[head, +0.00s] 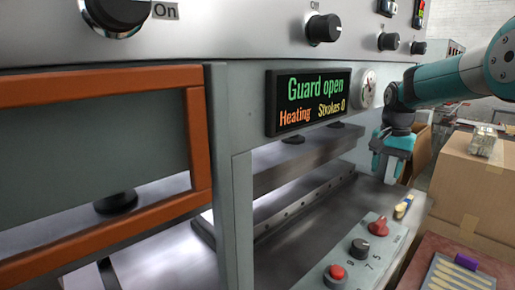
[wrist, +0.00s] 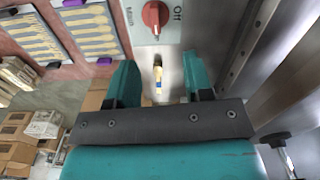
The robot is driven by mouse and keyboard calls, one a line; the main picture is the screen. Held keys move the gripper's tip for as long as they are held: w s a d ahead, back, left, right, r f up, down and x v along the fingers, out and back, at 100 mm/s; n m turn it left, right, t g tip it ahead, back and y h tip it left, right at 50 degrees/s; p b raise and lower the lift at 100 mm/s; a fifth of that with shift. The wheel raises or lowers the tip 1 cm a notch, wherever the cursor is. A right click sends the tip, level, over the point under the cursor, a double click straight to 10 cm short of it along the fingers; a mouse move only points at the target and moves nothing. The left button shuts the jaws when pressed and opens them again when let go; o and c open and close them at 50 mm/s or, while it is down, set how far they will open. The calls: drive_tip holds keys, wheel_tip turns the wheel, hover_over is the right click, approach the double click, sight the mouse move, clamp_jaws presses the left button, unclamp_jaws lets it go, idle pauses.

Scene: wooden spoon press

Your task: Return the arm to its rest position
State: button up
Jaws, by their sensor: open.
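My gripper (head: 390,172) hangs from my teal arm (head: 440,82) at the right of the head view, beside the press (head: 241,190). In the wrist view my gripper (wrist: 160,82) has its two teal fingers apart, with nothing held between them. A small yellow and white piece (head: 404,206) lies on the press's ledge below the gripper. It also shows in the wrist view (wrist: 158,72), seen between the fingers but beyond them. The display (head: 307,101) reads "Guard open", "Heating" and "Strokes 0".
A panel with a red knob (head: 379,227) and a red button (head: 337,272) stands near the gripper. A cardboard box (head: 478,190) is at the right. A tray of wooden spoons (head: 434,272) lies at the lower right. An orange-framed guard (head: 198,130) is at the left.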

drive_tip(key=s+a+r+n, duration=0.3)
drive_tip(key=s+a+n, duration=0.2)
drive_tip(key=s+a, duration=0.4)
drive_tip(key=s+a+f+n+y, duration=0.1)
drive_tip(key=s+a+n, duration=0.4)
drive_tip(key=s, duration=0.8)
drive_tip(key=s+a+f+n+y, duration=0.1)
drive_tip(key=s+a+n+y, duration=0.2)
drive_tip(key=s+a+n, duration=0.3)
drive_tip(key=s+a, duration=0.3)
drive_tip(key=s, duration=0.3)
drive_tip(key=shift+s+a, duration=0.15)
drive_tip(key=shift+s, duration=0.2)
